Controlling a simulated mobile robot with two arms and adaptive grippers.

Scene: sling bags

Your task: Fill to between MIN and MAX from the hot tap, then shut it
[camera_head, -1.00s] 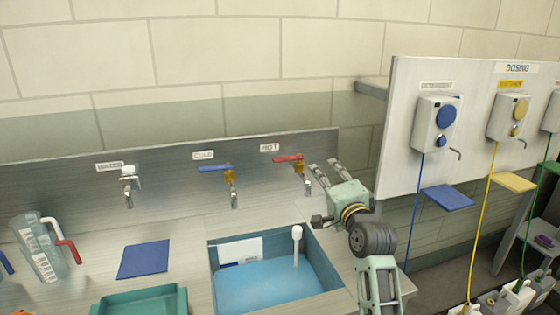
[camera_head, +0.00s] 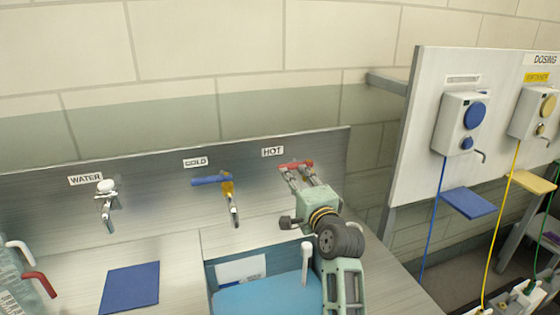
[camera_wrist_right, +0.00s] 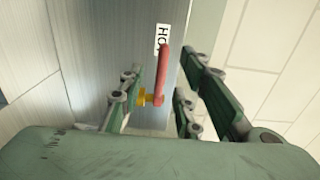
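The hot tap's red lever (camera_head: 296,164) is on the steel back panel under the HOT label (camera_head: 272,152). My right gripper (camera_head: 300,178) is open just in front of it. In the right wrist view the red lever (camera_wrist_right: 162,72) and its brass body (camera_wrist_right: 150,98) show between the spread fingers of my right gripper (camera_wrist_right: 155,105), with a gap on each side. The hot tap's spout is hidden behind the gripper in the head view. The sink (camera_head: 208,290) below holds blue water or a blue basin; I cannot tell which. My left gripper is not in view.
The cold tap with a blue lever (camera_head: 210,181) and the WATER tap (camera_head: 106,190) are to the left. A blue mat (camera_head: 130,288) lies on the counter. A clear jug (camera_head: 22,285) stands at the left edge. The dosing panel (camera_head: 415,130) is at the right.

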